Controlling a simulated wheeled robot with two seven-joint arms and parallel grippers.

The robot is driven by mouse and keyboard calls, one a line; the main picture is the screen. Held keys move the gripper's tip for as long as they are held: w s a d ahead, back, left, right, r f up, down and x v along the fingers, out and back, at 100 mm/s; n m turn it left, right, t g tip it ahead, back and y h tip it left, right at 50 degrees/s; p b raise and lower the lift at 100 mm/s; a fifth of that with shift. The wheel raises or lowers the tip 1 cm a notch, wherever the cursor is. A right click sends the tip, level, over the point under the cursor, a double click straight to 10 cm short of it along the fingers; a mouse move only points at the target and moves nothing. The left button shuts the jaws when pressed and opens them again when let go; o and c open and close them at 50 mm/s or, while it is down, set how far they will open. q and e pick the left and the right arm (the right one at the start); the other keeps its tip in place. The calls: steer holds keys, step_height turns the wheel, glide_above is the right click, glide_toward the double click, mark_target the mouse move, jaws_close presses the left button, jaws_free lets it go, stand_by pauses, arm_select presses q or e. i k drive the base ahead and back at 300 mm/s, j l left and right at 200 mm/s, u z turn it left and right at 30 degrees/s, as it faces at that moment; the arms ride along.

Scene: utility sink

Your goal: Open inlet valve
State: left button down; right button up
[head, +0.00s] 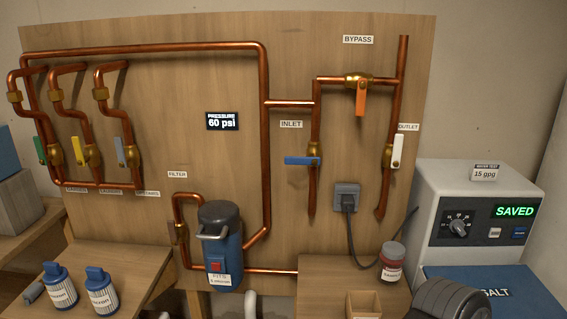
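The inlet valve has a blue lever (301,160) on a brass body (314,150), set in a vertical copper pipe right of the board's middle. The lever lies horizontal, across the pipe, pointing left. The INLET label (291,124) is above it. No gripper fingers show in the head view. A dark grey rounded part at the bottom right edge looks like part of my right arm; its gripper is not visible. Nothing touches the blue lever.
The bypass valve's orange lever (361,98) and outlet's white lever (398,151) hang nearby. A socket (347,196) with a cable is below right. The filter (220,245), a red-grey jar (391,264) and softener unit (477,208) stand lower. Space before the inlet lever is clear.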

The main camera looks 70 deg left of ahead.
mark_target(314, 159)
steer(key=k+u, duration=0.1)
steer(key=u, duration=2.15)
